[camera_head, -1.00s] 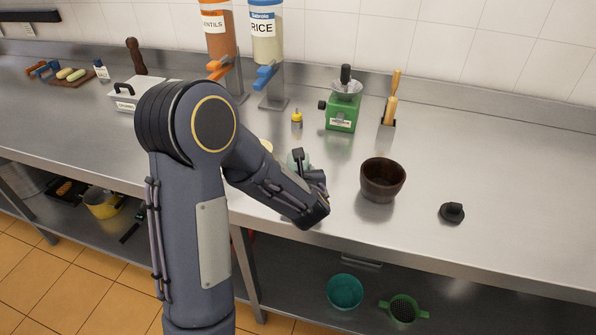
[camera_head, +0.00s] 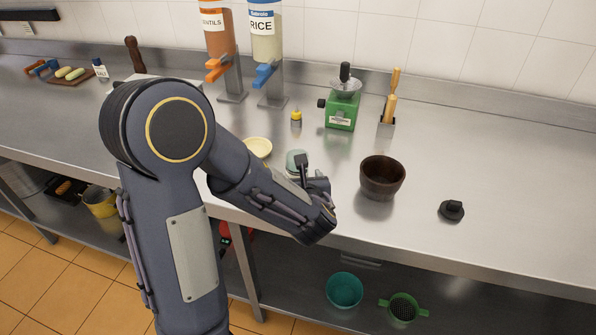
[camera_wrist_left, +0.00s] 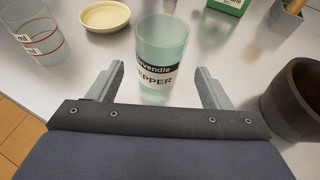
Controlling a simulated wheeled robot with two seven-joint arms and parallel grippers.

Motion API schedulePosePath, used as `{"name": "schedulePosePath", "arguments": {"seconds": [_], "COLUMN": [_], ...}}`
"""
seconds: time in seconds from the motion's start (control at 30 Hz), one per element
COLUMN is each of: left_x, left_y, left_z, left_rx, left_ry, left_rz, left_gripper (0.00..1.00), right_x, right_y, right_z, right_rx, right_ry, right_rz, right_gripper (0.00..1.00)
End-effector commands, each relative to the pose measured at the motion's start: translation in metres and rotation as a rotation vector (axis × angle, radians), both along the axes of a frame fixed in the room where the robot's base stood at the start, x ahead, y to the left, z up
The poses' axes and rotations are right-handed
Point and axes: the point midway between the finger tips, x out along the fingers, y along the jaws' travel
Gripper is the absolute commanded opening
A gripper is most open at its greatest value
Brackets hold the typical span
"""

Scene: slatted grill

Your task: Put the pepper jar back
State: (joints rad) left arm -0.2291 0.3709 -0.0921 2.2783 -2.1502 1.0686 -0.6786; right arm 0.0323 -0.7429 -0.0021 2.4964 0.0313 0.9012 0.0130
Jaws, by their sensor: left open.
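The pepper jar (camera_wrist_left: 162,50) is a pale green, see-through cup-like jar with a "PEPPER" label, standing upright on the steel counter. In the head view the jar (camera_head: 296,160) is partly hidden behind my left gripper (camera_head: 312,182). In the left wrist view my left gripper (camera_wrist_left: 160,88) is open, with one finger on each side of the jar's near, lower part. I cannot tell whether either finger touches it. My right gripper is not in view.
A dark brown bowl (camera_head: 382,178) stands close to the right of my left gripper. A pale yellow dish (camera_head: 258,147) lies to the left. A clear measuring cup (camera_wrist_left: 36,35) shows at the left wrist view's edge. A black knob-like object (camera_head: 451,210) lies farther right on otherwise clear counter.

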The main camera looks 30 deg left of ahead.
Motion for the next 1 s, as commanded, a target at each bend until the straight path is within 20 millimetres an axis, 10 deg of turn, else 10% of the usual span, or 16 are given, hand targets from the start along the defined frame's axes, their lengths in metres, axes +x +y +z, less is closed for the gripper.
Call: {"name": "schedulePosePath", "arguments": {"seconds": [0.37,0.53,0.73,1.0], "left_x": [-0.044,-0.073,-0.169,-0.245], "left_y": [-0.031,-0.003,0.035,-0.033], "left_z": [0.022,0.021,0.0,-0.001], "left_rx": [-0.002,-0.161,-0.749,-1.674], "left_ry": [-0.001,-0.015,-0.119,-0.325], "left_rz": [0.002,0.193,0.826,1.668], "left_gripper": [0.72,0.72,0.72,0.72], "right_x": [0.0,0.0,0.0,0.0], "right_y": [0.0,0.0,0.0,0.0], "right_z": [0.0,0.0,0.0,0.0], "right_rx": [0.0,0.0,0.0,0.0], "right_ry": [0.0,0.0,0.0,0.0], "right_rz": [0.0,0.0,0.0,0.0], "right_gripper": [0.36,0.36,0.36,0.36]}}
